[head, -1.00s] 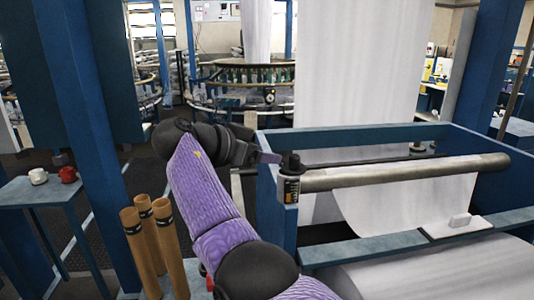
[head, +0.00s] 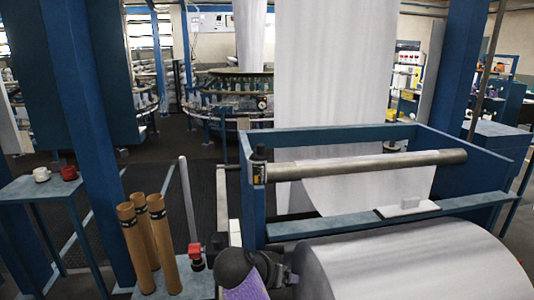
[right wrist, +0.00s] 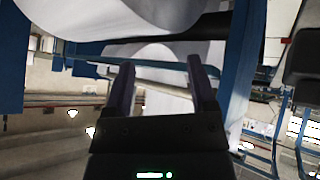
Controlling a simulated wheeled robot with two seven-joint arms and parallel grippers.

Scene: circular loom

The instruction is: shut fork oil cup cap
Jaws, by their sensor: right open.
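The oil cup (head: 258,172), a small dark cylinder with a yellowish label, sits at the left end of the long roller in the head view. Its black cap (head: 259,152) sits on top; it is too small to tell whether it is fully shut. My purple and black arm shows at the bottom of the head view, below and apart from the cup. In the right wrist view my right gripper (right wrist: 160,72) is open, with nothing between its two fingers. My left gripper is not in view.
The roller (head: 370,165) spans the blue frame (head: 340,133) above a large white fabric roll (head: 420,270). A white block (head: 410,203) lies on the front beam. Brown tubes (head: 160,230) and a red fitting (head: 196,254) stand at left. A white and a red cup (head: 69,173) are on a side table.

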